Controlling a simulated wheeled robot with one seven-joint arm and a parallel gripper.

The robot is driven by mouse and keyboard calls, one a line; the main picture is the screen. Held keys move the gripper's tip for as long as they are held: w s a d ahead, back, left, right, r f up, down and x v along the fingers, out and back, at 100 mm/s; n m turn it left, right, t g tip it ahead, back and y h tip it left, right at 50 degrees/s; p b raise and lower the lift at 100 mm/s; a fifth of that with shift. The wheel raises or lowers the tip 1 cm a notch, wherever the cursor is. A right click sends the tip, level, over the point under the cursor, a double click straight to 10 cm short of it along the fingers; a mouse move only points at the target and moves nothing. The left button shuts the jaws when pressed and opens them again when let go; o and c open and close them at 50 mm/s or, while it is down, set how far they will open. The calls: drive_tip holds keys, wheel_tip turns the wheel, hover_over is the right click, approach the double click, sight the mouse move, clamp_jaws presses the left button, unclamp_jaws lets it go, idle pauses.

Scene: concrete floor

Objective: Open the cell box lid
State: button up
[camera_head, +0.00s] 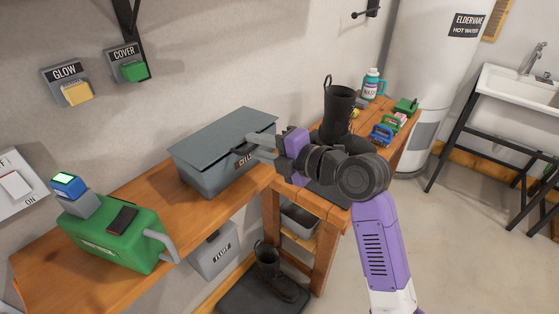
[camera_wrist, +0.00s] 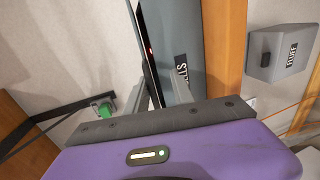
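The grey cell box (camera_head: 215,178) stands on the wooden bench against the wall, its front label partly hidden by my gripper. My gripper (camera_head: 262,146) is at the right part of the box's front, near the lid's front edge. In the wrist view, my gripper (camera_wrist: 157,92) has its two fingers apart, with the lid's edge (camera_wrist: 149,60) reaching between them. The box front with its label (camera_wrist: 181,50) shows beside the right finger. Contact is unclear.
A green machine (camera_head: 112,238) with a handle stands left on the bench. A black boot (camera_head: 338,108), a wash bottle (camera_head: 371,84) and small coloured items stand to the right. Wall switches marked GLOW (camera_head: 72,88) and COVER (camera_head: 130,68) are above. A FLUFF box (camera_head: 216,255) hangs below the bench.

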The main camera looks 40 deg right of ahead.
drive_tip(key=b+v, duration=0.1)
drive_tip(key=v, duration=0.6)
drive_tip(key=shift+s, duration=0.25)
drive_tip(key=shift+d+f, duration=0.1)
drive_tip(key=shift+f, duration=0.05)
